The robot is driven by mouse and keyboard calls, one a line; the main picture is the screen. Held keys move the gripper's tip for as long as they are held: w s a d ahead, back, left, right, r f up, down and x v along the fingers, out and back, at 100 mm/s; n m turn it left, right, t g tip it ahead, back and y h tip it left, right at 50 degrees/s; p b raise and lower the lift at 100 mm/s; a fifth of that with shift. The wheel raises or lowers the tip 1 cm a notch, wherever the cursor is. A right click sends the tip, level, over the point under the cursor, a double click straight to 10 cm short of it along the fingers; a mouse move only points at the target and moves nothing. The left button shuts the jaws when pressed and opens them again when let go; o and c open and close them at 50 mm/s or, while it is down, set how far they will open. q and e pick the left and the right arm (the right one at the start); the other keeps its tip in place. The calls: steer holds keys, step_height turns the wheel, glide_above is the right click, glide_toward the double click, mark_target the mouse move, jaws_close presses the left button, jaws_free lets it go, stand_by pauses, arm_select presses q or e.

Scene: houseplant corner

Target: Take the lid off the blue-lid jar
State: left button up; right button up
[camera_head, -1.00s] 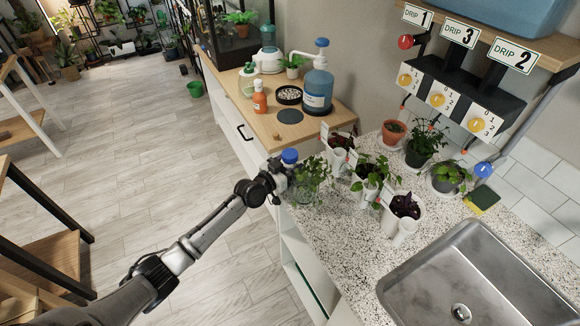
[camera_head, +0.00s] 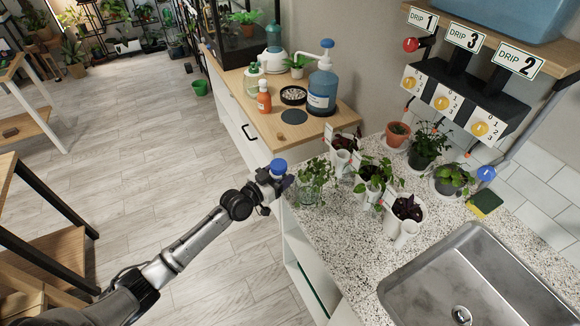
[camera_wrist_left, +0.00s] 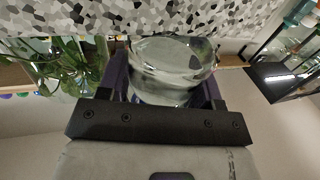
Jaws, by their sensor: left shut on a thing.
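The jar's blue lid (camera_head: 279,166) shows in the head view at the top of my left gripper (camera_head: 276,182). The lid appears to sit on the jar, whose body is mostly hidden by the gripper there. In the left wrist view the clear glass jar (camera_wrist_left: 172,68) is between the fingers of my left gripper (camera_wrist_left: 165,90), which is shut on it. In the head view the jar is at the counter's left edge, and seems to be held above the counter. My right gripper is not in view.
A glass of leafy cuttings (camera_head: 313,185) stands on the speckled counter (camera_head: 335,250) just right of my left gripper. Several potted plants stand beyond it, and a sink (camera_head: 470,275) is at lower right. A wooden cabinet (camera_head: 275,130) with bottles is behind.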

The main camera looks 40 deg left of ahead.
arm_select(q)
steer(key=s+a, duration=0.1)
steer(key=s, duration=1.1)
steer(key=shift+a, duration=0.25)
steer(key=o, duration=0.5)
steer(key=c, duration=0.8)
steer(key=shift+o, duration=0.2)
